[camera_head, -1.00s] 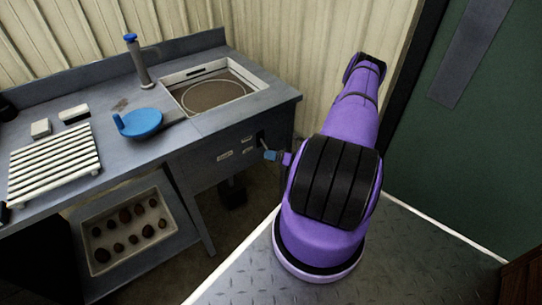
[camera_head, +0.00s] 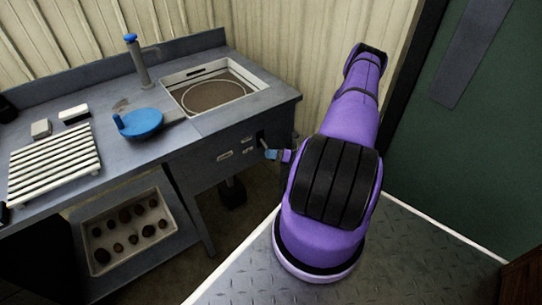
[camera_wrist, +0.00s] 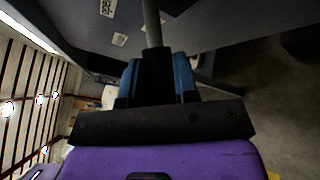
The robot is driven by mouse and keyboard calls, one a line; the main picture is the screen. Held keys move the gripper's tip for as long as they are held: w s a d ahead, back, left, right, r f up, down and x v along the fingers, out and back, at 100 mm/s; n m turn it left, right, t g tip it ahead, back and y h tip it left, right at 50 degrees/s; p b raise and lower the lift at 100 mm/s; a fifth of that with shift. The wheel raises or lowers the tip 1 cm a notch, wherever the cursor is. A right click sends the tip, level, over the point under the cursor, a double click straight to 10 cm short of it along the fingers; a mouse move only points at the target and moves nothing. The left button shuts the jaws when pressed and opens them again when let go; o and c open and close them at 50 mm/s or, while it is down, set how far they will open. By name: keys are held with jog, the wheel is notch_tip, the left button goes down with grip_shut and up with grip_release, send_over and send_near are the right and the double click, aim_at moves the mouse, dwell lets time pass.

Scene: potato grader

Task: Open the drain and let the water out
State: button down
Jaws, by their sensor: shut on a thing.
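The sink (camera_head: 262,83) is set into the right end of the grey counter. It holds brownish water (camera_head: 212,98) with a thin pale ring showing in it. A dark grey lever (camera_head: 263,144) comes out of the counter's front panel below the sink, beside small white labels. My gripper (camera_head: 271,154) is at the lever's outer end. In the wrist view the grey rod of the lever (camera_wrist: 152,24) runs down between my gripper's blue-sided fingers (camera_wrist: 157,72), which are shut on it. I cannot see the drain outlet or any water flowing.
A blue round dish (camera_head: 142,124) and a blue-topped tap (camera_head: 140,62) stand left of the sink. A white slatted rack (camera_head: 54,163) lies further left. A tray of potatoes (camera_head: 103,270) sits on the lower shelf. A green door (camera_head: 455,160) is at right.

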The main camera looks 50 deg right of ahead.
jog(key=shift+s+r+m+g+h, duration=0.15)
jog(key=shift+r+m+g, duration=0.15)
jog(key=shift+r+g, duration=0.25)
jog(key=shift+s+r+m+g+h, duration=0.15)
jog(key=shift+r+m+g, duration=0.15)
jog(key=shift+r+g, duration=0.2)
jog(key=shift+w+r+m+g, duration=0.1)
jog(key=shift+r+m+g, duration=0.5)
jog(key=shift+r+g, duration=0.45)
jog(key=r+g, duration=0.1)
jog(key=m+g, duration=0.1)
jog(key=shift+w+r+g, duration=0.2)
jog(key=shift+r+g, duration=0.15)
jog(key=shift+g, duration=0.05)
jog(key=shift+w+r+m+g, duration=0.2)
jog(key=shift+r+m+g, duration=0.25)
jog(key=shift+g, duration=0.25)
jog(key=shift+d+r, duration=0.1)
jog(key=shift+r, duration=0.05)
jog(key=c, duration=0.9)
grip_release()
